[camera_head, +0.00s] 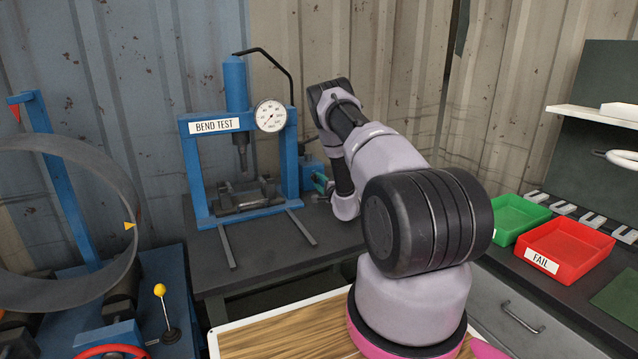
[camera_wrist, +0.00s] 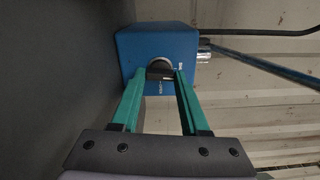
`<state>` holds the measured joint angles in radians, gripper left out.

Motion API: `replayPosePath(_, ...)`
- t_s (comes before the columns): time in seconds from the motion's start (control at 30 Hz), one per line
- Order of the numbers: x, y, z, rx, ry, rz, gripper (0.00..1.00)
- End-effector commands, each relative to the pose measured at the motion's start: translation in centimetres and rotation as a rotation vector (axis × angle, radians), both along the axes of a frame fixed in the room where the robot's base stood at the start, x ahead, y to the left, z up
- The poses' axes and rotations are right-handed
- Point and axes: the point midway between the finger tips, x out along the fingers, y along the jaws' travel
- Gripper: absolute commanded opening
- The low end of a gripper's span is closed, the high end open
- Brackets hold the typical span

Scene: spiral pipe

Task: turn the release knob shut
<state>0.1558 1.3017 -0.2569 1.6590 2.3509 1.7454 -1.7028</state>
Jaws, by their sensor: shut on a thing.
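The release knob (camera_wrist: 159,68) shows in the wrist view as a dark round part on the face of a small blue block (camera_wrist: 128,42). My gripper (camera_wrist: 160,77), with two green fingers, is shut on the knob, one fingertip on each side. The fingertips hide part of the knob, and its turn angle cannot be read. In the head view the block stands on the dark bench right of the blue press (camera_head: 237,130) labelled BEND TEST. There my gripper (camera_head: 322,186) is mostly hidden behind my arm.
A red FAIL tray (camera_head: 565,252) and a green tray (camera_head: 517,216) sit on the right bench. A large metal ring (camera_head: 120,190) stands at left. A corrugated wall is close behind.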

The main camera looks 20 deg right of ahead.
Motion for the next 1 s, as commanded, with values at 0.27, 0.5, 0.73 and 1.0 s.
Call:
replayPosePath(0.27, 0.01, 0.11, -0.04, -0.106, -0.003, 0.002, 0.00)
replayPosePath(0.5, 0.00, 0.09, -0.06, -0.134, -0.004, 0.002, 0.00)
replayPosePath(0.73, 0.00, 0.09, -0.07, -0.135, -0.003, 0.001, 0.00)
replayPosePath(1.0, -0.01, 0.07, -0.06, -0.135, -0.004, 0.001, 0.75)
